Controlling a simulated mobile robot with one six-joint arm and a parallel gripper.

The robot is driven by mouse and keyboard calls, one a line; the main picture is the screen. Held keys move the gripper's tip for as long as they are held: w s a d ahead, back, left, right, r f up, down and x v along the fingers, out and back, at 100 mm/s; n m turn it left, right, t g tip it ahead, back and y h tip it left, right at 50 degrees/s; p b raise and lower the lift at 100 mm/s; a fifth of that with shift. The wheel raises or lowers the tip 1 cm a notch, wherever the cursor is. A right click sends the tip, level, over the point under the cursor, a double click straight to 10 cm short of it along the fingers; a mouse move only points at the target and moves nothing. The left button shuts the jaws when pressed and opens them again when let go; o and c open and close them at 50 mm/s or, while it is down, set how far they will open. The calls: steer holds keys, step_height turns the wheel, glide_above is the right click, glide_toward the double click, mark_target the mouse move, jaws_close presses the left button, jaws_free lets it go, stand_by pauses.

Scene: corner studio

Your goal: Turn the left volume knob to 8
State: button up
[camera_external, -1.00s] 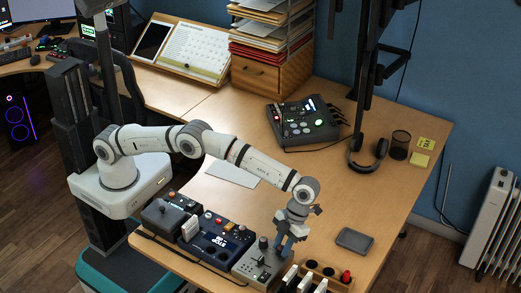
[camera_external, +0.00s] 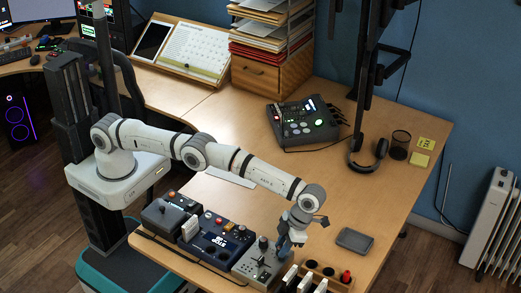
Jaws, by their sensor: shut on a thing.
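My gripper (camera_external: 284,247) points down at the right side of a grey control box (camera_external: 249,266) near the desk's front edge. It is shut on a knob at the back right of that box; the fingers hide the knob and its marks. Another dark knob (camera_external: 263,242) stands to the left of the gripper on the same box. The numbers on the box are too small to read, so I cannot tell the setting.
A dark blue panel (camera_external: 217,243) with buttons stands left of the grey box. A rack with a red-topped piece (camera_external: 346,276) is at the front right. A dark tray (camera_external: 354,240) lies to the right.

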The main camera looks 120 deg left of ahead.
steer(key=o, duration=1)
steer(key=shift+r, duration=0.1)
step_height(320, 180, up, 10)
steer(key=p, duration=0.3)
